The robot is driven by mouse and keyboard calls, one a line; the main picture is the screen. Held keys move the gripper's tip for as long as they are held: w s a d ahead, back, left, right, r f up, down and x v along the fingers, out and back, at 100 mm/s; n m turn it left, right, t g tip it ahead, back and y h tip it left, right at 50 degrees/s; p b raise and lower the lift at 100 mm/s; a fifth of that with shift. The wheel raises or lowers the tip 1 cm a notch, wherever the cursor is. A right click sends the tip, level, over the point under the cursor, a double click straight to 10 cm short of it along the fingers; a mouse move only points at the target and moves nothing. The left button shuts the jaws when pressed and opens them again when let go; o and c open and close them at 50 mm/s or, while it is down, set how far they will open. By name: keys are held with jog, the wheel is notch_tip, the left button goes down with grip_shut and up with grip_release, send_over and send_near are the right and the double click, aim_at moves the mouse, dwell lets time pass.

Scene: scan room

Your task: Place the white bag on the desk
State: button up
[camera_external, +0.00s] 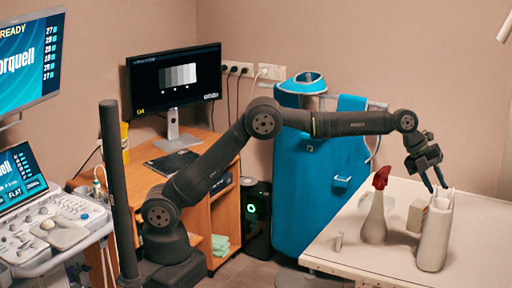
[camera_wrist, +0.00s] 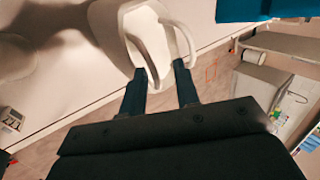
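The white bag (camera_external: 433,238) stands upright on the white table (camera_external: 335,248) at the right. My gripper (camera_external: 435,184) points down at the top of the bag. In the wrist view the bag (camera_wrist: 112,30) shows two looped handles, and my gripper (camera_wrist: 160,76) has its two dark fingers apart. The lower end of one handle (camera_wrist: 143,52) lies between the fingers, and the other handle (camera_wrist: 187,40) is close to the right fingertip. I cannot tell whether either finger touches a handle. The wooden desk (camera_external: 231,150) stands left of centre.
A spray bottle (camera_external: 375,218) with a red head and a small pale box (camera_external: 416,216) stand beside the bag. The desk holds a monitor (camera_external: 174,78) and a dark flat item (camera_external: 172,162). A blue padded panel (camera_external: 310,190) stands between desk and table.

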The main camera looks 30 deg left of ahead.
jog(key=shift+f, duration=0.15)
jog(key=v, duration=1.6)
jog(key=shift+s, duration=0.2)
jog(key=shift+o, duration=0.6)
jog(key=shift+a+r, duration=0.15)
jog(key=shift+r, duration=0.35)
jog(key=o, duration=0.4)
jog(key=shift+r, duration=0.15)
jog(key=shift+c, duration=0.2)
jog(key=o, duration=0.9)
jog(key=shift+a, duration=0.1)
jog(key=shift+o, duration=0.2)
